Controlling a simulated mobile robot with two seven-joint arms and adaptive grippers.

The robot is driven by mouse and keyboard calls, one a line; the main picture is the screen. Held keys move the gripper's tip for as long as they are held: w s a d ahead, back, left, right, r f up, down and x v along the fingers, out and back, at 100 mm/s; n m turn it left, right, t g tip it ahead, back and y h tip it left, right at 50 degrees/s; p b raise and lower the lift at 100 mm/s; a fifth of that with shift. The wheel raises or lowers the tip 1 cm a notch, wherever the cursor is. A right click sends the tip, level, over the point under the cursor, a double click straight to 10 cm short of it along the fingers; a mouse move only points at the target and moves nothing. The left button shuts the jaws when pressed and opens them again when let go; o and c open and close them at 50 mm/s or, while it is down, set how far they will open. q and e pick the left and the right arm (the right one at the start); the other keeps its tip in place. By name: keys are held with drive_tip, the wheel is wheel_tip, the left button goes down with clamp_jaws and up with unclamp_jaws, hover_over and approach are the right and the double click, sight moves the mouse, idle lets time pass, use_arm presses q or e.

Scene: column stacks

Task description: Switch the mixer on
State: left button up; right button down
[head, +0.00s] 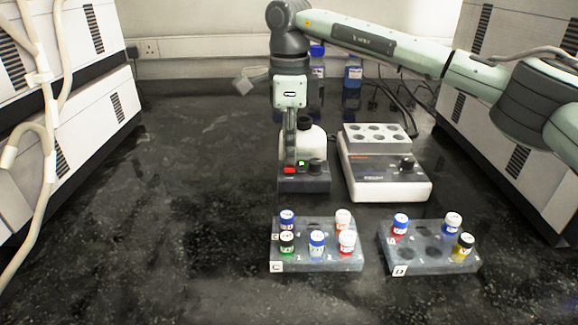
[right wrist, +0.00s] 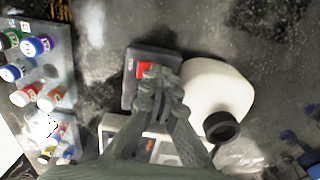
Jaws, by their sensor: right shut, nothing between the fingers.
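The mixer has a white body (head: 315,143) with a black cup on top and a dark base (head: 312,184). In the head view it stands at the middle, left of a white block device. On the front of its base are a red switch (head: 290,170) and a dark knob (head: 315,166). My right gripper (head: 290,163) points down, shut and empty, with its fingertips right at the red switch. In the right wrist view the fingertips (right wrist: 155,88) partly cover the red switch (right wrist: 144,69). I cannot tell whether they touch it. My left gripper is not in view.
A white device (head: 385,185) with a grey holed block and black knob stands close on the right. In front are rack C (head: 318,264) and rack D (head: 428,262) with capped vials. Blue-capped bottles (head: 354,75) stand behind. The bench at left is clear.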

drive_tip(key=shift+r+p, duration=1.7)
drive_tip(key=shift+r, duration=0.85)
drive_tip(key=shift+f, duration=0.15)
